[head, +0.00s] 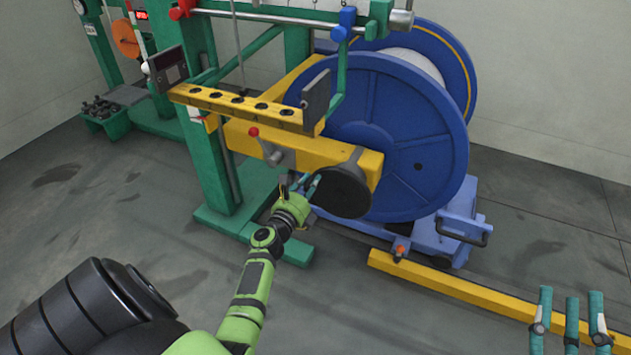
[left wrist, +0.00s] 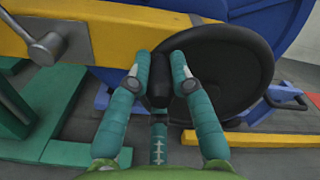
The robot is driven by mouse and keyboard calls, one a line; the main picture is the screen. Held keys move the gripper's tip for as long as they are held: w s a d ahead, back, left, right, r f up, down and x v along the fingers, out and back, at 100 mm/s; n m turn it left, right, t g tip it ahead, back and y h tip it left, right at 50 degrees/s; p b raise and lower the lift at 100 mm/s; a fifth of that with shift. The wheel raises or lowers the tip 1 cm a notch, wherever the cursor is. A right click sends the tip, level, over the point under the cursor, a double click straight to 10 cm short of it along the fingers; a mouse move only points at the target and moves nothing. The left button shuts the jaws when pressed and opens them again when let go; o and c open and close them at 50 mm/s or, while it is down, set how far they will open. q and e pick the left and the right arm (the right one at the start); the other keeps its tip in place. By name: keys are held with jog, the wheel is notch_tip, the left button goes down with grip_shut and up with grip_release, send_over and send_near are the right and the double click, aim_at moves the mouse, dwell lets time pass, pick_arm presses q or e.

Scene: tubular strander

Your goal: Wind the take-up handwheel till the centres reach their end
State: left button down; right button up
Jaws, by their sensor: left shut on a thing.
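The take-up handwheel (head: 342,190) is a dark round disc on the yellow beam of the machine, in front of the large blue reel. It also shows in the left wrist view (left wrist: 232,70), with a black handle (left wrist: 158,82) at its left rim. My left gripper (head: 303,187) is shut on that handle; its teal fingers stand on both sides of it in the left wrist view (left wrist: 158,75). The head view hides most of the handle. My right gripper (head: 571,305) is at the bottom right, its fingers apart and empty, away from the wheel.
The blue reel (head: 405,135) stands behind the handwheel. A grey lever (head: 278,156) sits on the yellow beam left of the wheel. A yellow rail (head: 450,287) and a blue carriage (head: 450,235) lie at the right. A green bin (head: 105,120) stands far left. Floor in front is clear.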

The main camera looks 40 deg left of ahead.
pick_arm(q)
jog(key=f+n, duration=0.1)
jog(key=n, duration=0.1)
jog(key=a+f+n, duration=0.1)
jog(key=f+n, duration=0.1)
jog(key=shift+s+n, duration=0.15)
jog(key=shift+n, duration=0.15)
jog(key=shift+a+f+n, duration=0.1)
jog(key=shift+f+n, duration=1.25)
jog(key=shift+n, duration=0.35)
pick_arm(e)
jog(key=shift+s+a+r, duration=0.1)
jog(key=shift+s+r, duration=0.05)
jog(key=shift+r, duration=0.1)
pick_arm(q)
jog(key=c, duration=1.1)
grip_release()
